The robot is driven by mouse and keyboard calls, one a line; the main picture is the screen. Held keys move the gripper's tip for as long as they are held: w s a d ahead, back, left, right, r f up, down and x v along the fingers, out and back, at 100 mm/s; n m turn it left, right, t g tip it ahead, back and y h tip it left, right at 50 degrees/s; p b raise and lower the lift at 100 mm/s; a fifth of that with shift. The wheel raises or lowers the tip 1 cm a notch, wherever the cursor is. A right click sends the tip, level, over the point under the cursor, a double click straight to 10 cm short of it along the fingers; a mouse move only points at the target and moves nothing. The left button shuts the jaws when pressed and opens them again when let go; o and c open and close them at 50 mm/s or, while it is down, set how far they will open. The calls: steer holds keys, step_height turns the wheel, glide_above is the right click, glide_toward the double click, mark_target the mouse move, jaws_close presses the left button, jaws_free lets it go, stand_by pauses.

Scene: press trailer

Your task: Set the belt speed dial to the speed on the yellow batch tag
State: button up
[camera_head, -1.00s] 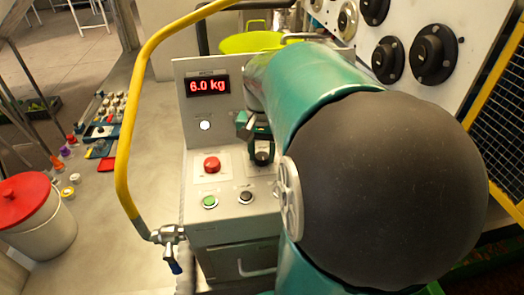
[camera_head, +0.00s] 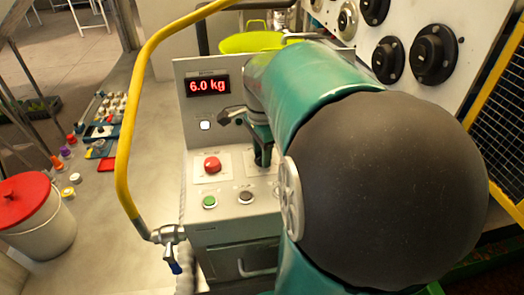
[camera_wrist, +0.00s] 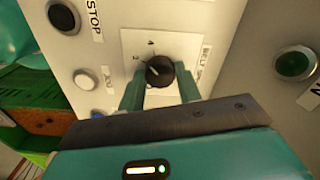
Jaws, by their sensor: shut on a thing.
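The belt speed dial (camera_wrist: 159,71) is a black round knob on a white plate (camera_wrist: 130,38) marked with numbers. A 4 shows above it and another figure, which looks like a 3, at its upper left. Its pale pointer line slants to the upper left. A partly covered label (camera_wrist: 205,60) beside it begins with BELT. My gripper (camera_wrist: 160,84) is shut on the dial, one teal finger on each side. In the head view my gripper (camera_head: 264,158) reaches down onto the panel and hides the dial. I see no yellow batch tag.
The grey console (camera_head: 222,225) has a red button (camera_head: 212,164), a green button (camera_head: 209,202) and a black button (camera_head: 246,198). A red-lidded bin (camera_head: 35,215) stands on the floor.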

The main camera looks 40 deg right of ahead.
steer(key=shift+r+m, duration=0.1)
steer(key=shift+m, duration=1.6)
steer(key=o, duration=1)
step_height(320, 180, up, 14)
